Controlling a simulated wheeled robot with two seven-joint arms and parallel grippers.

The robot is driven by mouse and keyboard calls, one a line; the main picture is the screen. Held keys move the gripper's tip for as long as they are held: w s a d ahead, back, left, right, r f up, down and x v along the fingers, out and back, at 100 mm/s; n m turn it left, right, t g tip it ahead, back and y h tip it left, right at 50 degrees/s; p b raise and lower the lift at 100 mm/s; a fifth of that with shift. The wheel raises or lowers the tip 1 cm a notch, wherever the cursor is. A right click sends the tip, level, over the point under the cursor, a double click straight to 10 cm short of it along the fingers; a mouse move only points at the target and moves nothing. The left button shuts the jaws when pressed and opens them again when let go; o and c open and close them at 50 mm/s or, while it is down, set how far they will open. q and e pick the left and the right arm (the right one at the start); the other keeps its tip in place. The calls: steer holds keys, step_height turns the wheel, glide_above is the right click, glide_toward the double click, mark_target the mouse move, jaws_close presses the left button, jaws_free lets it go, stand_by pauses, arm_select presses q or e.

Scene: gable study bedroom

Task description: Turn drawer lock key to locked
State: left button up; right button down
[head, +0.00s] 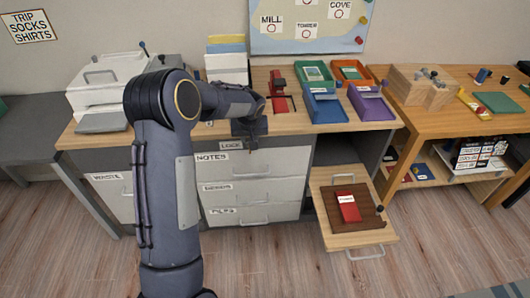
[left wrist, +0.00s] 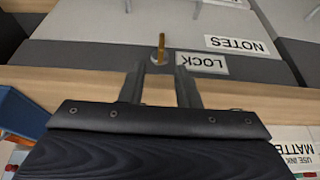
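A brass key (left wrist: 161,42) stands in a round lock on the grey drawer unit, beside the white LOCK label (left wrist: 202,63). In the left wrist view the key looks like a narrow upright strip. My left gripper (left wrist: 158,72) is open, its two fingertips apart. The key lies just beyond them, roughly in line with the gap, and nothing is held. In the head view the left gripper (head: 251,143) hangs at the desk's front edge by the LOCK label (head: 231,146), and hides the key. My right gripper is not in view.
Closed drawers, including one labelled NOTES (head: 212,157), sit below the lock. At the right, a pulled-out wooden drawer (head: 375,238) holds a red item. Coloured trays (head: 322,104) and a red stapler-like item (head: 279,83) stand on the desk above.

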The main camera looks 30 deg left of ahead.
arm_select(q)
steer(key=x, duration=0.7)
steer(key=shift+a+f, duration=0.1)
steer(key=shift+f, duration=0.05)
steer(key=shift+s, duration=0.1)
steer(key=shift+c, duration=0.3)
steer(key=c, duration=0.6)
steer(key=shift+o, duration=0.2)
